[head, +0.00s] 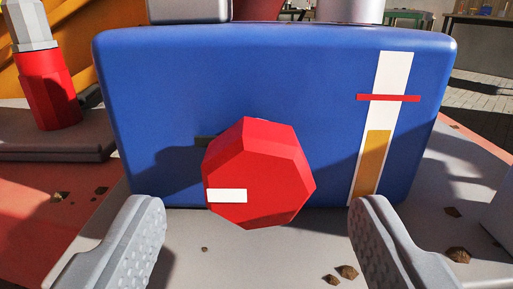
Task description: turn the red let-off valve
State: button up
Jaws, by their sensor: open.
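The red let-off valve (262,170) is a faceted red knob on the front of a blue box (270,75). A white mark (226,195) lies level on its face, pointing left from near the middle. My gripper (262,220) is open, with one grey ridged finger at the lower left and one at the lower right. The valve stands between and beyond the fingers, and neither finger appears to touch it. A white gauge strip (396,75) on the box's right side has an amber fill (372,160) below a red line (388,98).
A red bottle-like object with a grey top (45,90) stands on a grey slab (60,140) at the left. Small brown clods (347,272) lie on the pale surface. A grey block (500,222) sits at the right edge. Tables show far behind.

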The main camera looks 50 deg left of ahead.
jog(key=shift+x, duration=1.15)
jog(key=c, duration=1)
jog(key=shift+o, duration=0.3)
